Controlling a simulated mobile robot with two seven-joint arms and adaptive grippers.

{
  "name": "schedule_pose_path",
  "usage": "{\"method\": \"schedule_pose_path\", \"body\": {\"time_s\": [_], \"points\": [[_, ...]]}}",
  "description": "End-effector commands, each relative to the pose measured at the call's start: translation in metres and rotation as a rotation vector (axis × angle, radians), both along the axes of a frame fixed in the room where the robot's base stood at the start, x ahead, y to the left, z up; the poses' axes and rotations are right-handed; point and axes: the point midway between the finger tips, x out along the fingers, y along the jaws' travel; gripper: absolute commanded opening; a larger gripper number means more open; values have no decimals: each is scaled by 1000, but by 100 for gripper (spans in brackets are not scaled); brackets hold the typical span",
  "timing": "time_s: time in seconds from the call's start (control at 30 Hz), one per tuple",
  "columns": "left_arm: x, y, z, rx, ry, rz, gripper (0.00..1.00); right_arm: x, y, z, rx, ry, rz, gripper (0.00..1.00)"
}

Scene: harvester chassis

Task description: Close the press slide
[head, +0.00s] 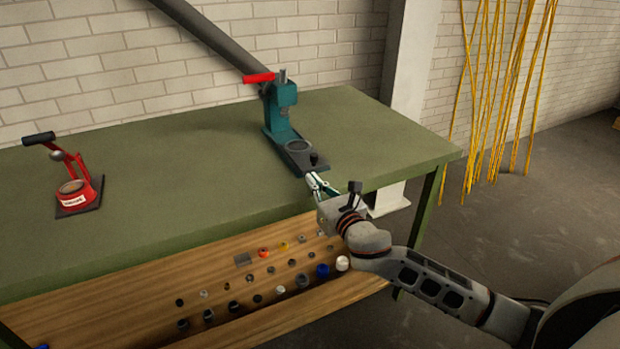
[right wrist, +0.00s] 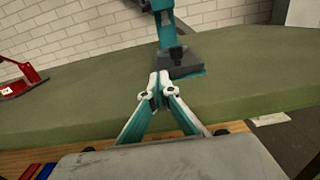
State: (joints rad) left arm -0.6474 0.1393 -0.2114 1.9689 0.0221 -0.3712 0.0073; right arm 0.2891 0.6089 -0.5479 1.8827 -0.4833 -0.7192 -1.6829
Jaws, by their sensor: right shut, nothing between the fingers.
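A teal press (head: 284,112) with a red handle stands toward the back right of the green table. Its dark slide (head: 300,152) sticks out at the front of its base, with a round plate and a black knob (head: 314,158) on it. The press also shows in the right wrist view (right wrist: 168,32), beyond the fingertips. My right gripper (head: 313,181) is shut and empty, at the table's front edge just in front of the slide; it also shows in the right wrist view (right wrist: 158,88). Whether it touches the slide cannot be told. My left gripper is not in view.
A red hand press (head: 78,190) stands at the left on the green table (head: 200,165). A wooden shelf (head: 215,282) with several small parts lies below the front edge. Yellow strands (head: 490,90) hang at the right. The tabletop between the presses is clear.

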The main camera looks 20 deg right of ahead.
Motion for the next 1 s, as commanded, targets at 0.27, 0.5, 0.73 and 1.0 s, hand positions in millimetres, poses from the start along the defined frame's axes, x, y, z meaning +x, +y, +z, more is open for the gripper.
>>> {"method": "schedule_pose_path", "body": {"time_s": [0.27,0.5,0.73,1.0], "points": [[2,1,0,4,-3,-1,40,23,1,-1,0,0,1,0],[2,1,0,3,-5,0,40,24,1,0,0,1,1,0],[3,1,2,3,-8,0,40,33,1,0,1,0,0,0],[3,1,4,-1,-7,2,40,60,2,1,0,-1,0,0]]}}
